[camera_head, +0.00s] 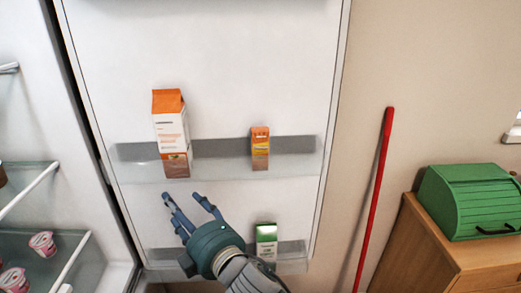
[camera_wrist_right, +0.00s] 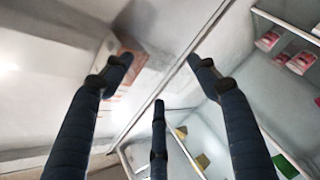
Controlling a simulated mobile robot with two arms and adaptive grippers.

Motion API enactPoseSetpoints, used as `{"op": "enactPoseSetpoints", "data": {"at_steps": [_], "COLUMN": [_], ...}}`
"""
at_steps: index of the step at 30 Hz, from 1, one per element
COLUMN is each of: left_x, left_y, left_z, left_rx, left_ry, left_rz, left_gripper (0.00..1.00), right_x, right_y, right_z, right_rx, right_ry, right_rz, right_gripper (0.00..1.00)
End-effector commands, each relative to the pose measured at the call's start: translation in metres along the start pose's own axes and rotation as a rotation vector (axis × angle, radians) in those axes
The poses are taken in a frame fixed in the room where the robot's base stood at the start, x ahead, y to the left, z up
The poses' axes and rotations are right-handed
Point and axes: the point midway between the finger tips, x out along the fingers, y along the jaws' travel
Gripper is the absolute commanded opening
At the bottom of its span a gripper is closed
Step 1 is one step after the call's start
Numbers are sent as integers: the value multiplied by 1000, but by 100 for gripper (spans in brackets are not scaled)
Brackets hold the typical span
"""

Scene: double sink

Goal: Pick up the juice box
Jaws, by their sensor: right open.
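My left gripper is out of view.
A green and white box (camera_head: 266,241) stands on the lower door shelf, beside my right wrist. Pink-and-white cups (camera_head: 42,243) sit on the fridge shelves at left. A red pole (camera_head: 375,195) leans right of the door, near a wooden cabinet (camera_head: 425,250) with a green bread box (camera_head: 470,200).

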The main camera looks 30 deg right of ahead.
Motion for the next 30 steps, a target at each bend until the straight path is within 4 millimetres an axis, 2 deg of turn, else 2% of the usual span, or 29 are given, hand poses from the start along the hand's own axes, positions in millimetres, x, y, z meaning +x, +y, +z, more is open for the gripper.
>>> {"op": "enactPoseSetpoints", "data": {"at_steps": [1, 2, 3, 4, 6, 8, 9, 11, 12, 14, 15, 16, 17, 18, 20, 21, 23, 24, 27, 30], "left_x": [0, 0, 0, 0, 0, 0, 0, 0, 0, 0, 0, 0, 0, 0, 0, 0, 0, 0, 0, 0], "left_y": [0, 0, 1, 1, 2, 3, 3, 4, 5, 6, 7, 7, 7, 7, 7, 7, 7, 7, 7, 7], "left_z": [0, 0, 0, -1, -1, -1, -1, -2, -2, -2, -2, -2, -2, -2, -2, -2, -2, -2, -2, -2], "left_rx": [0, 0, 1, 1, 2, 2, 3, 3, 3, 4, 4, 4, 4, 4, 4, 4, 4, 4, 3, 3], "left_ry": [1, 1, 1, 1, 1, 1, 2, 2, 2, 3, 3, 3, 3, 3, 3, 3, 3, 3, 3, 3], "left_rz": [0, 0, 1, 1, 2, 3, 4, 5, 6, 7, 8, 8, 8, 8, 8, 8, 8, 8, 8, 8], "left_gripper": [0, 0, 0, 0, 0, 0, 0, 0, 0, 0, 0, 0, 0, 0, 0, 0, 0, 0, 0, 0], "right_x": [16, 19, 18, 13, -6, -28, -42, -56, -62, -61, -54, -48, -39, -26, -7, 2, 7, 5, -10, -29], "right_y": [44, 66, 92, 108, 126, 125, 116, 95, 78, 54, 41, 36, 34, 37, 57, 79, 119, 146, 207, 250], "right_z": [-47, -78, -121, -152, -220, -266, -288, -306, -308, -296, -278, -260, -238, -204, -147, -107, -52, -21, 37, 72], "right_rx": [-175, -290, -460, -592, -906, -1181, -1368, -1651, -1841, -2127, -2316, 2429, 2322, 2183, 1984, 1863, 1707, 1623, 1472, 1382], "right_ry": [136, 219, 328, 408, 580, 718, 804, 930, 1015, 1148, 1244, -1308, -1261, -1210, -1162, -1149, -1153, -1166, -1216, -1266], "right_rz": [135, 220, 341, 434, 652, 838, 958, 1129, 1233, 1370, 1442, -1469, -1355, -1204, -979, -837, -648, -545, -347, -227], "right_gripper": [59, 59, 59, 59, 59, 59, 59, 59, 59, 59, 59, 59, 59, 59, 59, 59, 59, 59, 59, 59]}}
